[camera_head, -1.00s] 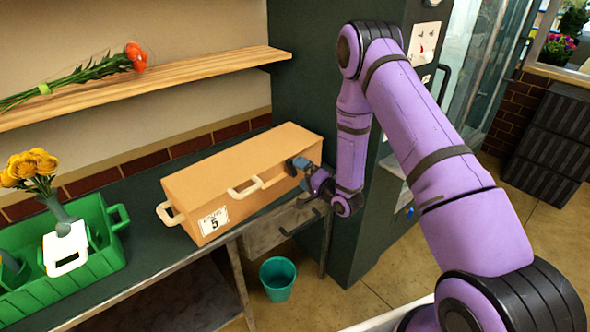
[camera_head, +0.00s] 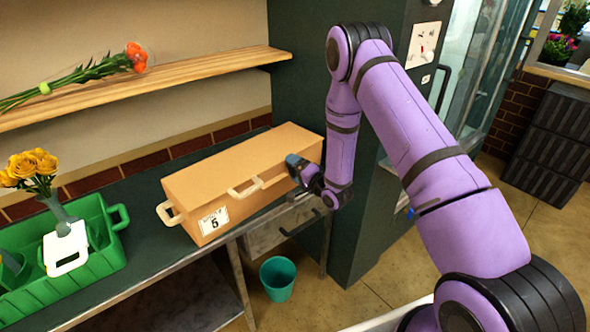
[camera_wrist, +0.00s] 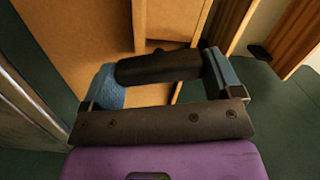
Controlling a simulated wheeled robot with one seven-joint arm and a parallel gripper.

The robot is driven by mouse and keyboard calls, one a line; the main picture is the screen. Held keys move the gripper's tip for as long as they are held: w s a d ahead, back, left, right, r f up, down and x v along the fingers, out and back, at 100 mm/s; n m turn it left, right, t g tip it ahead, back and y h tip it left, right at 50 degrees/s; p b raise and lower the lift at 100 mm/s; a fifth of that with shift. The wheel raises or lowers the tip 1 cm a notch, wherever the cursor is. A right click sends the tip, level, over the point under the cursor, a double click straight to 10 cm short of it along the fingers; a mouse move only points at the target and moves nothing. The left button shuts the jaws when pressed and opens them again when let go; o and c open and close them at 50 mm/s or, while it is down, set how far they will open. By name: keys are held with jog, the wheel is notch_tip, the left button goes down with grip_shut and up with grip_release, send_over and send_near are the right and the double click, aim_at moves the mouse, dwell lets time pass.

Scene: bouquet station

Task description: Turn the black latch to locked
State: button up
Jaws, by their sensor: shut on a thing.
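The tan box (camera_head: 215,175) with a number 5 label stands on the dark green counter. My gripper (camera_head: 294,165) is at the box's right end. In the wrist view my gripper (camera_wrist: 164,76) has its two blue fingers on either side of the black latch (camera_wrist: 160,67), a dark bar lying nearly level across the picture. The gripper is shut on it. The box's tan panels (camera_wrist: 90,45) show behind the latch. In the head view the latch is hidden by the gripper, and its locked or unlocked state cannot be read.
A green crate (camera_head: 112,262) with yellow roses (camera_head: 30,165) stands at the left of the counter. A wooden shelf (camera_head: 190,72) holds an orange bouquet (camera_head: 135,55). A teal bucket (camera_head: 278,278) is on the floor. A dark green cabinet (camera_head: 300,100) stands close behind my arm.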

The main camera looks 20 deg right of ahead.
jog(key=n, duration=0.6)
jog(key=shift+r+n, duration=0.1)
jog(key=shift+n, duration=0.2)
jog(key=n, duration=0.6)
jog(key=shift+s+a, duration=0.1)
jog(key=shift+a, duration=0.05)
jog(key=shift+n, duration=0.4)
jog(key=o, duration=0.7)
jog(key=shift+o, duration=0.2)
jog(key=shift+s, duration=0.1)
jog(key=v, duration=1)
jog(key=shift+s, duration=0.3)
